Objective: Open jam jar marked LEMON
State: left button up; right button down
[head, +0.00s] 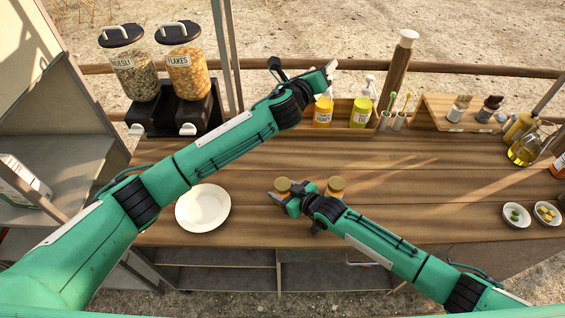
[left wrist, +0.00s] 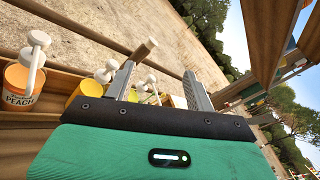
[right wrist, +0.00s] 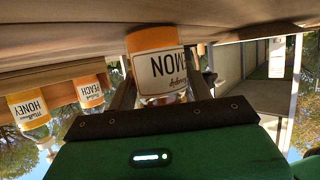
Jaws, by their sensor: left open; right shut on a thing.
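A small jar with a gold lid (head: 283,185) stands on the wooden counter at the front middle. My right gripper (head: 281,195) is shut around it. In the right wrist view the held jar (right wrist: 158,68) appears upside down, with orange contents and a white label whose visible letters end in "MON". Its lid is hidden there. A second gold-lidded jar (head: 336,186) stands just to the right, partly behind my right arm; its label cannot be read. My left gripper (head: 328,74) is open and empty, raised near the back rail. Its spread fingers (left wrist: 160,88) show in the left wrist view.
Pump bottles (head: 322,111) stand in a rear tray. A white plate (head: 203,208) lies left of the jars. Two cereal dispensers (head: 186,68) stand at the back left. Small bowls (head: 516,216) and an oil bottle (head: 524,150) are at the right. The middle counter is mostly clear.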

pick_arm(q)
jog(key=s+d+r+m+g+h, duration=0.4)
jog(key=s+d+m+g+h, duration=0.35)
jog(key=m, duration=0.85)
jog(key=s+d+f+m+g+h, duration=0.1)
jog(key=s+d+f+m+g, duration=0.1)
jog(key=s+f+m+g, duration=0.45)
jog(key=m+g+y, duration=0.1)
jog(key=m+y, duration=1.4)
jog(key=y, duration=0.2)
send_over(283, 183)
notch_tip(283, 183, down, 16)
jog(key=shift+s+f, duration=0.1)
jog(key=shift+f, duration=3.9)
